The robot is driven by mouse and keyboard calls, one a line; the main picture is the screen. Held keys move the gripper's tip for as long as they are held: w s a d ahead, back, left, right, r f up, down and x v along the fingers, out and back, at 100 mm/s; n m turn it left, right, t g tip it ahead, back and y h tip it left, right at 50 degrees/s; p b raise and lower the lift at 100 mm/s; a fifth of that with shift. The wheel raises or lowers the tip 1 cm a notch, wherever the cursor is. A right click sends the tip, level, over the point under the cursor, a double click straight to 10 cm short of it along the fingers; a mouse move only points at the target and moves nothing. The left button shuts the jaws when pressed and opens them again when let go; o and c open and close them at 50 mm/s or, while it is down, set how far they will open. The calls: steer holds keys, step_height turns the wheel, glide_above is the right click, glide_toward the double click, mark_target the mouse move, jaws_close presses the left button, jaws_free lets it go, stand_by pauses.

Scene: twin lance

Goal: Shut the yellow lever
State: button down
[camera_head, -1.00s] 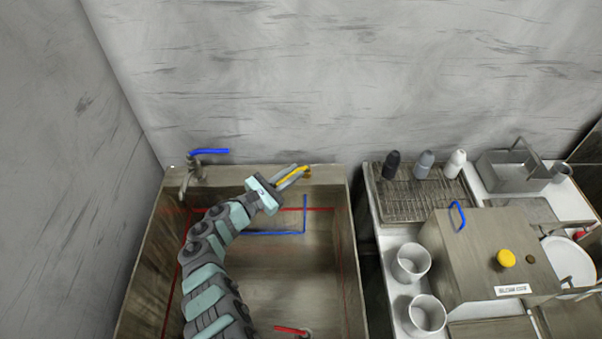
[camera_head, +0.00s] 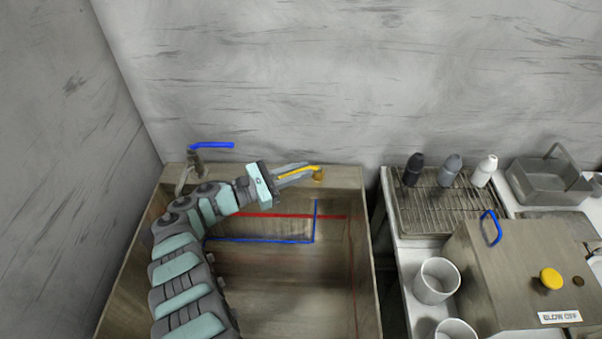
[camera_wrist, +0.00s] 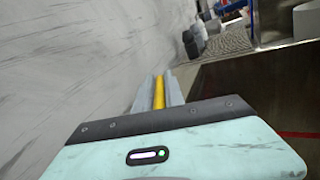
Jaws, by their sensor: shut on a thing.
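The yellow lever (camera_head: 305,170) stands on the back rim of the sink, at its right part, with its brass-coloured base (camera_head: 318,175) at the right end. The lever points left, lying nearly along the back rim. My gripper (camera_head: 296,172) reaches it from the left, and its fingers are shut along the lever. In the wrist view the yellow lever (camera_wrist: 159,92) runs lengthwise between the two grey fingers. The part nearest my palm is hidden by the gripper body.
A faucet with a blue lever (camera_head: 211,146) stands at the sink's back left corner. The sink basin (camera_head: 290,275) is open below my arm. To the right are a rack (camera_head: 440,205) with several bottles, a white cup (camera_head: 436,281) and a box with a yellow knob (camera_head: 551,279).

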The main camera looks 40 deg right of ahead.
steer(key=c, duration=1.4)
jaws_free()
steer(key=shift+c, duration=0.2)
step_height(320, 180, up, 20)
steer(key=p, duration=0.7)
